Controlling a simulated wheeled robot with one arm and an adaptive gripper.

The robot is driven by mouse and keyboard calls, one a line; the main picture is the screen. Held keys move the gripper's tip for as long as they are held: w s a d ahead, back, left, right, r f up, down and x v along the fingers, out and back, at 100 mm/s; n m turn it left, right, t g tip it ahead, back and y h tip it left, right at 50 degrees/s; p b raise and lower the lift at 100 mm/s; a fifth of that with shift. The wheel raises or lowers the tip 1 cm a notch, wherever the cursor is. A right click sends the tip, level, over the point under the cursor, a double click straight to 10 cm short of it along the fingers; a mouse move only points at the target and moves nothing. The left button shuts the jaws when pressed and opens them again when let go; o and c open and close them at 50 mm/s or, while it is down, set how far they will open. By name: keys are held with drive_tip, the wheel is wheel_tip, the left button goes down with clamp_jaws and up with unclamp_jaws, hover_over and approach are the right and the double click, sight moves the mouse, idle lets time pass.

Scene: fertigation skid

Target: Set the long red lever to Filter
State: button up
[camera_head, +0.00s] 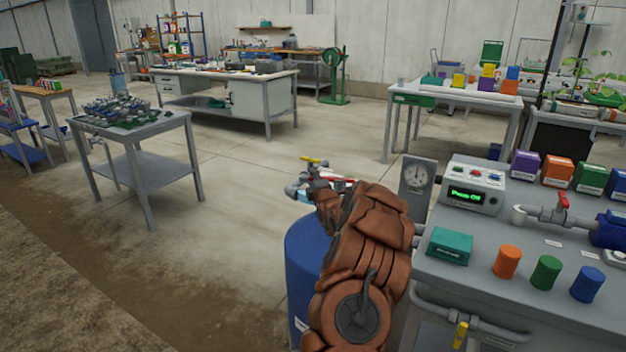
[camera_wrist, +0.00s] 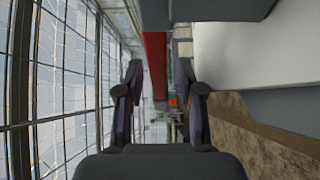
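The long red lever (camera_wrist: 154,62) shows in the wrist view as a red bar running lengthwise between my two fingers, closer to the left one. My gripper (camera_wrist: 163,80) is open, with a gap between the fingertips; I cannot tell whether either finger touches the bar. In the head view only a thin red strip of the lever (camera_head: 340,180) shows, just beyond my brown arm, above the blue barrel. My arm hides the gripper and most of the lever there. The Filter marking cannot be made out.
Grey pipework with a yellow handle (camera_head: 313,160) stands left of my arm, above a blue barrel (camera_head: 303,262).

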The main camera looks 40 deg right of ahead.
clamp_jaws()
idle(0.3)
idle(0.4)
